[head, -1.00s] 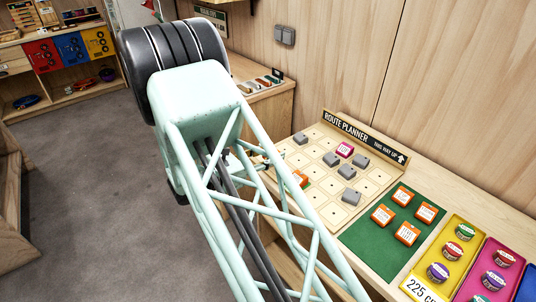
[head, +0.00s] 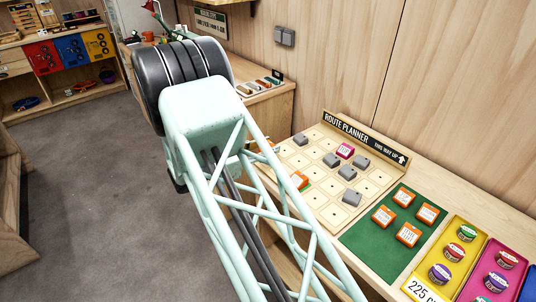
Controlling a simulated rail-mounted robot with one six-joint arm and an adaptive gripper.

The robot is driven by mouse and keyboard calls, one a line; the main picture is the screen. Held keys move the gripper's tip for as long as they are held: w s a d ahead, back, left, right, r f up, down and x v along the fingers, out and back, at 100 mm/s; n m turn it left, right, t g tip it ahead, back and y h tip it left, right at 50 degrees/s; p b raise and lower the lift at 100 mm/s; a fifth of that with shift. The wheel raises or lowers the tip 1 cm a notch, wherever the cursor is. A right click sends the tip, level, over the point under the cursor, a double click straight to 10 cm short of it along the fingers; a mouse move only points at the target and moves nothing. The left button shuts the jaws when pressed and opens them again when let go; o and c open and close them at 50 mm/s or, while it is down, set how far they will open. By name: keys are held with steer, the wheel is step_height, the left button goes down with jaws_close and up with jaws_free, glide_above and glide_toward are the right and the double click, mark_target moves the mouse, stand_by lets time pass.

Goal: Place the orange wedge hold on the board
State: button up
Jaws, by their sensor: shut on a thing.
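The route planner board (head: 352,210) is on the counter, right of my arm, a grid of pale squares. My gripper is mostly hidden behind my pale green lattice arm, at the board's left edge. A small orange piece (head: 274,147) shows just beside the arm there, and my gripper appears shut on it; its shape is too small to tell. Several orange labelled holds (head: 404,197) lie on the green mat (head: 375,246).
A yellow tray (head: 462,235) and a pink tray (head: 514,250) with round items stand right of the mat. The wooden wall rises behind the board.

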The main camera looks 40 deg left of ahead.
steer(key=shift+f+b, duration=0.35)
steer(key=shift+f, duration=1.3)
steer(key=shift+f, duration=0.1)
steer(key=o, duration=0.8)
steer(key=shift+o, duration=0.2)
steer(key=shift+s+r, duration=0.2)
steer(key=shift+s, duration=0.3)
steer(key=p+v, duration=0.2)
steer(key=v, duration=0.9)
